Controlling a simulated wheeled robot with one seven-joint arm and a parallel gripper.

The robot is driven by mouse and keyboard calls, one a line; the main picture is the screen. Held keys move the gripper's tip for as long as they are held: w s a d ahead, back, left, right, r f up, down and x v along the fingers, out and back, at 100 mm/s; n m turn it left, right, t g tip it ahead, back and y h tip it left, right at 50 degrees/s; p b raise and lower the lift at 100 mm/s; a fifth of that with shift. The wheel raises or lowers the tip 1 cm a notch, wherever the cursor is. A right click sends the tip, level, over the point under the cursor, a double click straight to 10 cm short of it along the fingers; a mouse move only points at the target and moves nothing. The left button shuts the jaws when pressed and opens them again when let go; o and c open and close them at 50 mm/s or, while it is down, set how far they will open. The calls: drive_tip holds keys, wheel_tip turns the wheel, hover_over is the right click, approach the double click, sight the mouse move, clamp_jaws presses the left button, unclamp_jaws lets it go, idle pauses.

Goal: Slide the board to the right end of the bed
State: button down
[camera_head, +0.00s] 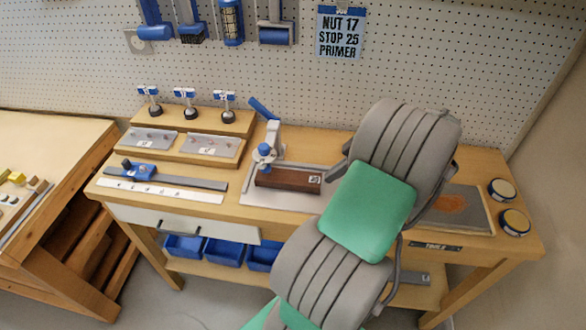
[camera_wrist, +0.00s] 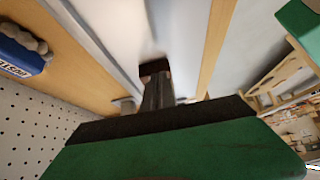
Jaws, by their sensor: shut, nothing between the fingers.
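The board (camera_head: 288,180) is a dark brown block with a small white label near its right end. It lies flat on the pale grey bed (camera_head: 280,202), close to a grey upright with a blue knob. My arm covers the bed's right part in the head view, and my gripper is hidden there. In the wrist view my gripper (camera_wrist: 156,84) is shut, its dark fingers together and empty.
A steel rule (camera_head: 160,190) and a blue-topped slide lie left of the bed. Small trays (camera_head: 213,146) and a stand with several knobs are behind them. A grey mat (camera_head: 465,208) and two round tins (camera_head: 514,222) are at the right. Blue bins (camera_head: 223,252) sit below.

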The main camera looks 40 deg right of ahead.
drive_tip(key=p, duration=0.3)
approach(285, 179)
drive_tip(key=x, duration=0.5)
drive_tip(key=shift+w+a+r, duration=0.15)
drive_tip(key=shift+w+a, duration=0.05)
drive_tip(key=shift+w, duration=0.25)
drive_tip(key=shift+w+f+b, duration=0.15)
drive_tip(key=shift+f+b, duration=0.35)
drive_tip(key=shift+f, duration=0.5)
drive_tip(key=shift+a, duration=0.15)
